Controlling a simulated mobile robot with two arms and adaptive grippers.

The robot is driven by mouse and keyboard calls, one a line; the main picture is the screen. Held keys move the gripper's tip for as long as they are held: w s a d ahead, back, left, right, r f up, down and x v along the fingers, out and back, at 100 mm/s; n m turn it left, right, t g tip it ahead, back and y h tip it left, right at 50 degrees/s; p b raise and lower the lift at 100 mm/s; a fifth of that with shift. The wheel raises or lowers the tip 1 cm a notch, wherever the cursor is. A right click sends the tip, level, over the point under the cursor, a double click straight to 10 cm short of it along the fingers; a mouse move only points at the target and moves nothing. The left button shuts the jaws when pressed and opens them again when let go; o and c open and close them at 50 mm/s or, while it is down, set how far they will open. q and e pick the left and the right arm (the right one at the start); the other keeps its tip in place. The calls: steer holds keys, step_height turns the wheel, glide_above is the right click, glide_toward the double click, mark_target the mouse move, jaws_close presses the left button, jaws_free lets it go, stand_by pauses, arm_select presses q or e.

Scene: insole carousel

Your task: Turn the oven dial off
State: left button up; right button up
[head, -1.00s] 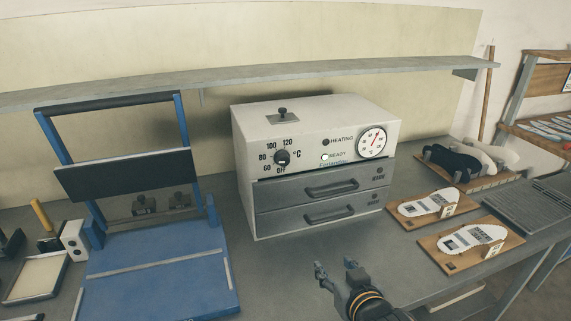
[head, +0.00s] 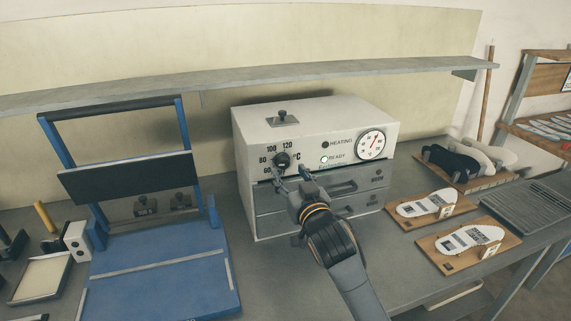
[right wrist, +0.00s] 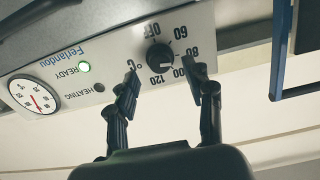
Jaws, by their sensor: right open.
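The black oven dial (head: 282,159) is on the front panel of the white oven (head: 245,135), left of the °C mark. The right wrist view shows the dial (right wrist: 160,57) upside down, ringed by OFF, 60, 80, 100 and 120. Its pale mark appears to face the 100–120 side; the exact setting is hard to tell. My right gripper (head: 289,172) is open just in front of the panel, over the OFF label in the head view. In the wrist view, the fingertips (right wrist: 164,72) lie either side of the dial, apparently not touching it. My left gripper is not in view.
The READY light (right wrist: 84,66) glows green; the HEATING light (right wrist: 99,88) is dark. Two grey drawers (head: 345,203) are below the panel. A blue press (head: 150,275) stands left, and insole boards (head: 480,263) lie right. A shelf (head: 330,78) runs above.

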mark_target(285, 165)
steer(key=shift+x, duration=2)
steer(key=shift+s+d+r, duration=0.1)
jaws_close()
